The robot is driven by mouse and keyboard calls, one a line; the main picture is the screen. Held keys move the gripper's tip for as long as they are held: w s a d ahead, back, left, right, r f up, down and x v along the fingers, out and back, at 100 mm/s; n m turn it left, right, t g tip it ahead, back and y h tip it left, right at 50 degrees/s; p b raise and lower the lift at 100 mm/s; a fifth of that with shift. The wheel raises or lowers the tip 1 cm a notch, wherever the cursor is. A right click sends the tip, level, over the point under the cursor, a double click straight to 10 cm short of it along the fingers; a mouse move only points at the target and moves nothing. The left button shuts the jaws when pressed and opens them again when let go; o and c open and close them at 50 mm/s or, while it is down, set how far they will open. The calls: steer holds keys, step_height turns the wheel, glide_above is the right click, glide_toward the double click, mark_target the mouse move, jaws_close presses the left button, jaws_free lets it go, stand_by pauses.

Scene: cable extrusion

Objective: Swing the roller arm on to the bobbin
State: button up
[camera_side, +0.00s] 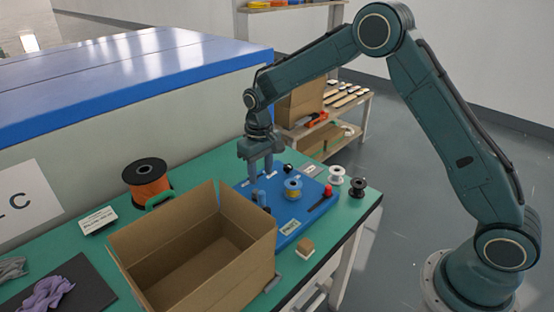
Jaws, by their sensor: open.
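A blue base plate (290,230) lies on the green bench. My gripper (260,171) points down over the left back part of the plate, left of the bobbin. Its jaws are open and I see nothing between them. A grey-blue post (258,196) stands just below the gripper. Whether the fingers touch it I cannot tell.
An open cardboard box (190,258) stands in front of the plate, close to it. An orange cable spool (147,180) is at the left back. A white spool (336,174) and a black spool (357,187) stand near the bench's right edge. A small block (305,247) lies in front.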

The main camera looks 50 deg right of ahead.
mark_target(262, 192)
steer(key=shift+f, duration=4.4)
jaws_close()
